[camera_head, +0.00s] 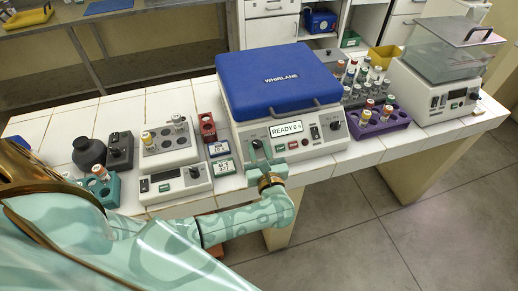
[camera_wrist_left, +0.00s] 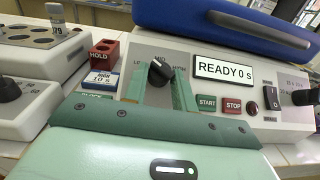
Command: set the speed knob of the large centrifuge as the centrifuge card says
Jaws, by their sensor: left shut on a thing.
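The large centrifuge (camera_head: 280,85) has a closed blue lid marked WHIRLANE and a white front panel. Its display (camera_head: 286,129) reads READY 0 s. My left gripper (camera_head: 262,152) is at the left part of the panel, shut on the black speed knob (camera_wrist_left: 160,72), with a green finger on each side in the left wrist view. Dial lettering behind the knob is partly covered; MID shows above it. The knob's exact setting is hard to tell. Two small cards, an upper one (camera_head: 219,148) and a lower one (camera_head: 225,167), stand left of the centrifuge; which one is the centrifuge card is unclear. My right gripper is out of view.
Green START (camera_wrist_left: 206,103) and red STOP (camera_wrist_left: 232,105) buttons sit just right of my fingers. A red block (camera_head: 207,127) and a white tube device (camera_head: 165,147) stand left. A purple rack (camera_head: 380,124) and a clear-lidded machine (camera_head: 440,75) are right.

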